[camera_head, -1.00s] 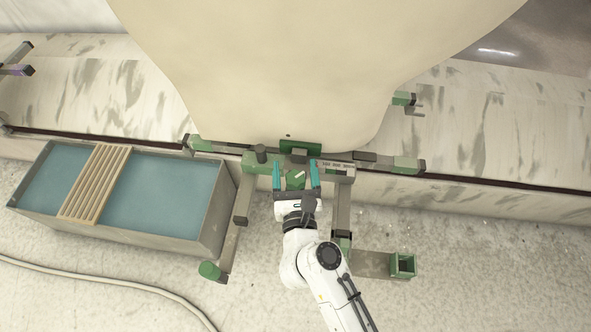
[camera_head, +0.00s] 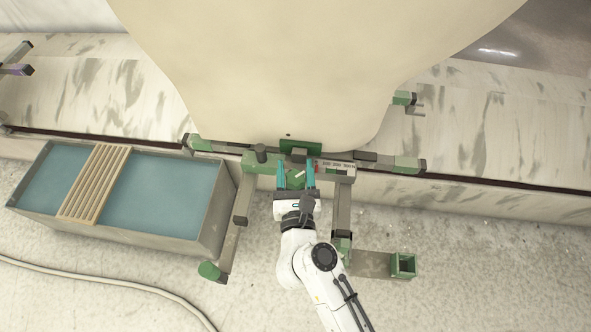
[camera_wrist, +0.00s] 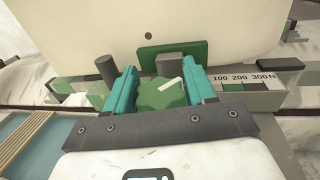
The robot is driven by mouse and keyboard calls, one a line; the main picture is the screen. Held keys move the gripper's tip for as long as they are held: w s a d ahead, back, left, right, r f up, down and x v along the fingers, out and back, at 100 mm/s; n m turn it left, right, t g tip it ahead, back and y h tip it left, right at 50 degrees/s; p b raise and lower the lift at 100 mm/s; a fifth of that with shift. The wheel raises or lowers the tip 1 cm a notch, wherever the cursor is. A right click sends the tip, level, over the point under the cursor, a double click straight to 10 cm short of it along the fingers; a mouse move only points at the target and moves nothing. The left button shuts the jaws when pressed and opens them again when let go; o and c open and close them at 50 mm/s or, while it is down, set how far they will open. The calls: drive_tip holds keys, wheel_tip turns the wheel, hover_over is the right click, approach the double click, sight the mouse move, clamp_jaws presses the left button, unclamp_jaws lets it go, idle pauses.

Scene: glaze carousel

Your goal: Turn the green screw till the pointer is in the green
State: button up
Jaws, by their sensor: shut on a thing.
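The green screw (camera_wrist: 162,93), a faceted knob with a white mark, sits between the teal fingers of my gripper (camera_wrist: 163,76). My gripper (camera_head: 296,168) is shut on the screw, one finger on each side; the screw (camera_head: 297,180) also shows in the head view. The white mark slants in both views. To the right is the scale (camera_wrist: 243,78), marked 100, 200, 300 N, with green on the strip below the numbers. The scale (camera_head: 337,164) shows small in the head view. A small red piece (camera_head: 317,165), perhaps the pointer, shows beside the right finger; its exact reading cannot be told.
A large cream body (camera_head: 310,70) stands just beyond the screw. A dark post (camera_wrist: 107,70) rises left of the fingers. A blue-filled tank (camera_head: 165,195) with a wooden slat rack is at left.

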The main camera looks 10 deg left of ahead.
drive_tip(key=m+h+b, duration=0.1)
drive_tip(key=h, duration=0.2)
drive_tip(key=shift+d+f+m+b, duration=0.15)
drive_tip(key=shift+f+m+b, duration=0.05)
drive_tip(key=shift+m+b, duration=0.2)
drive_tip(key=m+h+b, duration=0.1)
drive_tip(key=h, duration=0.1)
drive_tip(key=m+h+b, duration=0.1)
drive_tip(key=m+h, duration=0.1)
drive_tip(key=shift+d+r+g+h, duration=0.1)
drive_tip(key=shift+d+g+h, duration=0.05)
drive_tip(key=shift+g+h, duration=0.2)
drive_tip(key=shift+s+d+m+g+h+b, duration=0.15)
drive_tip(key=shift+m+g+h+b, duration=0.4)
drive_tip(key=shift+m+h+b, duration=0.5)
drive_tip(key=shift+w+d+m+g+h+b, duration=0.15)
drive_tip(key=shift+m+g+h+b, duration=0.45)
drive_tip(key=shift+h, duration=0.8)
drive_tip(key=shift+s+d+m+h, duration=0.1)
drive_tip(key=shift+m+h, duration=0.15)
drive_tip(key=shift+h, duration=0.05)
drive_tip(key=o, duration=1)
drive_tip(key=shift+c, duration=0.2)
drive_tip(key=shift+r, duration=0.1)
drive_tip(key=shift+r+y+p, duration=0.1)
drive_tip(key=shift+y+p, duration=0.3)
